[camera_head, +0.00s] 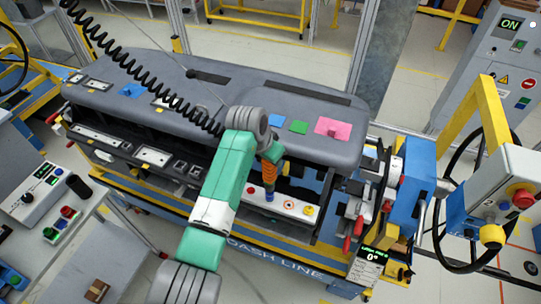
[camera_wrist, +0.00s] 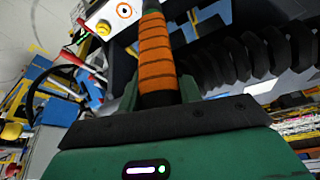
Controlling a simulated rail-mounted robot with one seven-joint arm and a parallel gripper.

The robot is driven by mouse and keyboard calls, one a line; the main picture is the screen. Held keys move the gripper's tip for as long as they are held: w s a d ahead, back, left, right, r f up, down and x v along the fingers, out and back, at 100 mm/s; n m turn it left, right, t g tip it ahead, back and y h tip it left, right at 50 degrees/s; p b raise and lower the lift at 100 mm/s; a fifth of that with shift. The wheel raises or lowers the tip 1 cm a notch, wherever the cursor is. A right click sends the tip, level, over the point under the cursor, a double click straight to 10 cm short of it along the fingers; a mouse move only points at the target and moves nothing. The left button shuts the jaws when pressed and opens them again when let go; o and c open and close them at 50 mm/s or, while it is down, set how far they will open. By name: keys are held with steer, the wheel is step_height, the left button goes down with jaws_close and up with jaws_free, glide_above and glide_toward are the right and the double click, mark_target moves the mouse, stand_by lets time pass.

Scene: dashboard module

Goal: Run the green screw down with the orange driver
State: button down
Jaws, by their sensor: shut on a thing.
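The orange driver (camera_head: 268,171) hangs upright below my gripper (camera_head: 270,155), in front of the dashboard module (camera_head: 215,95). My gripper is shut on it. Its lower end looks blue and is just over or at the left part of a white panel (camera_head: 298,207); I cannot tell whether it touches. In the wrist view the driver's orange banded grip (camera_wrist: 156,52) rises from the dark jaws. I cannot make out the green screw in either view; the driver and my arm cover part of the panel.
The panel carries a red button, an orange ring and a yellow button (camera_head: 309,211). Blue, green (camera_head: 299,127) and pink pads lie on the dashboard top. A black coiled cable (camera_head: 150,70) crosses above it. A yellow-framed control box (camera_head: 497,190) stands at right.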

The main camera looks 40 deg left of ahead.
steer(key=shift+f, duration=0.15)
steer(key=shift+r+p, duration=2.55)
steer(key=shift+r, duration=0.55)
